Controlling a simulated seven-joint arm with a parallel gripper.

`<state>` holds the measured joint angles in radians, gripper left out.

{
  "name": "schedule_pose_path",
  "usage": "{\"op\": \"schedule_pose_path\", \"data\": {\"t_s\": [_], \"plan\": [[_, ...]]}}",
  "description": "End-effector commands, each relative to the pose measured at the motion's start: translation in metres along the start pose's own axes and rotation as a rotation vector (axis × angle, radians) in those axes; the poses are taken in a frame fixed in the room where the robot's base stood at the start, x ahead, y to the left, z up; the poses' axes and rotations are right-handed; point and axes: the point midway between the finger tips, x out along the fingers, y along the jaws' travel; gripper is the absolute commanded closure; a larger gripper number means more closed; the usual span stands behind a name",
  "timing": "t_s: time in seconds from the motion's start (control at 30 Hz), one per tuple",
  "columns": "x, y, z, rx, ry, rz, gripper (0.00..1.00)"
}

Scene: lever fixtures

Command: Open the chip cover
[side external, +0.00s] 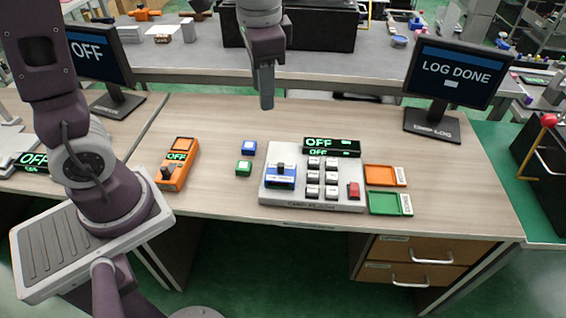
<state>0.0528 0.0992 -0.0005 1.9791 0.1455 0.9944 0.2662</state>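A light grey console (312,205) stands on the wooden desk, with small lettering on its front edge that is too small to read surely. At its left is a blue and white piece with a black knob (281,175), which looks like the chip cover and lies flat on the console. Whether a chip is under it is hidden. My gripper (266,100) hangs pointing down above the back of the desk, well above and behind the cover, touching nothing. Its fingers overlap from this side, so their opening does not show.
An orange device (177,165) reads OFF. An orange tray (385,175) and a green tray (390,203) sit at right. A monitor (457,72) reads LOG DONE. A display (331,146) reads OFF.

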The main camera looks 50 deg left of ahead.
Motion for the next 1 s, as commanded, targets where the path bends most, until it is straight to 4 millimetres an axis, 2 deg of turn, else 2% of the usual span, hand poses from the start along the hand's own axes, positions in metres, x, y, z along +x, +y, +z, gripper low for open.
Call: {"op": "schedule_pose_path", "data": {"t_s": [0.03,0.13,0.2,0.3,0.33,0.47,0.8,1.0], "plan": [[0.028,-0.005,-0.02,0.066,-0.074,0.01,0.62],[0.088,-0.012,-0.05,0.204,-0.202,0.024,0.62],[0.129,-0.013,-0.062,0.284,-0.275,0.038,0.62],[0.172,-0.012,-0.069,0.367,-0.347,0.054,0.62],[0.181,-0.012,-0.07,0.383,-0.361,0.057,0.62],[0.202,-0.011,-0.069,0.416,-0.39,0.065,0.62],[0.256,-0.012,-0.046,0.414,-0.391,0.067,0.62],[0.264,-0.013,-0.043,0.414,-0.388,0.065,0.62]]}}
